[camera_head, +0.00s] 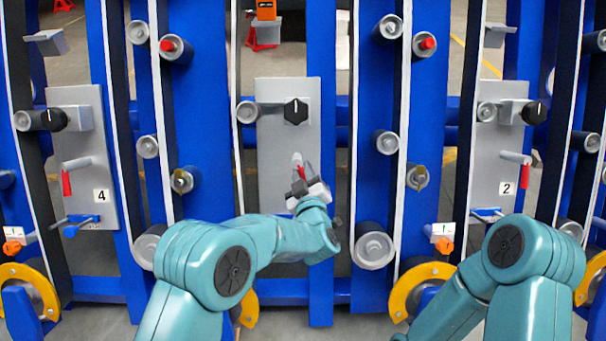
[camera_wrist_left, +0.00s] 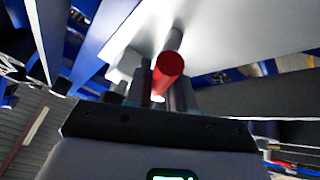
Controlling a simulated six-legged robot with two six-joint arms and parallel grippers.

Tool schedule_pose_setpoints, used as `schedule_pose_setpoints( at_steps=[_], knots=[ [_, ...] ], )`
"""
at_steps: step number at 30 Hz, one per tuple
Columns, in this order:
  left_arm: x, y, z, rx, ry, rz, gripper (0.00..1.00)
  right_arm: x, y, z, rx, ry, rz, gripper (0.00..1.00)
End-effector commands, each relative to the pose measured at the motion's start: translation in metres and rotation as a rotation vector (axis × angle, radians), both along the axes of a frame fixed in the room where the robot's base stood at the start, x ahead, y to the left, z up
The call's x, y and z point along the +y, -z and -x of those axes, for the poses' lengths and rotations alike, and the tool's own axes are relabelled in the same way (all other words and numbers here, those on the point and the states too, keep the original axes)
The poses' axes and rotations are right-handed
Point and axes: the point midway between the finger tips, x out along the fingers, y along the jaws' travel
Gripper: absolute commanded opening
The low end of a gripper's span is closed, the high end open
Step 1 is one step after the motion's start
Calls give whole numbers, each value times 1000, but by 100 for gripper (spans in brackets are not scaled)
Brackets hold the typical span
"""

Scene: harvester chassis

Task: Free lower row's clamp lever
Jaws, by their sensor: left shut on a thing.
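The middle grey panel (camera_head: 271,150) carries a black knob and a lever with a red handle (camera_head: 299,171). My left gripper (camera_head: 306,183) reaches up to this lever from below and is shut on its red handle, partly covering it. In the left wrist view, the round end of the red handle (camera_wrist_left: 170,64) sticks up between the two fingers (camera_wrist_left: 167,92) of my left gripper. The lever's pivot is mostly hidden behind the gripper. My right arm shows at the lower right, but its gripper is out of view.
Similar levers with red handles hang on panel 4 (camera_head: 104,215) at the left and panel 2 (camera_head: 487,212) at the right. Blue uprights (camera_head: 205,110) with grey rollers (camera_head: 373,249) stand on both sides of the middle panel. Yellow-rimmed wheels (camera_head: 405,293) sit low down.

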Motion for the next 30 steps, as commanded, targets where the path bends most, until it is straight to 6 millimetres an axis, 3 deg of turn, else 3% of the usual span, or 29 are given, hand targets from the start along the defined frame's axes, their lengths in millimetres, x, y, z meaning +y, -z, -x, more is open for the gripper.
schedule_pose_setpoints(
  at_steps=[5,6,8,16,20,30],
  knots=[
    [0,0,0,-1,2,-1,0,0,0,0,0,0,0,83],
    [0,0,0,-1,2,-1,30,0,0,0,0,0,0,83],
    [0,0,0,-1,2,-1,44,0,0,0,0,0,0,83],
    [0,0,0,-1,2,-2,44,0,0,0,1,0,0,83],
    [-2,-1,10,2,2,-4,44,0,-5,2,7,0,-2,83],
    [-11,-2,84,3,6,-5,44,4,-26,9,24,-15,-5,83]
  ],
)
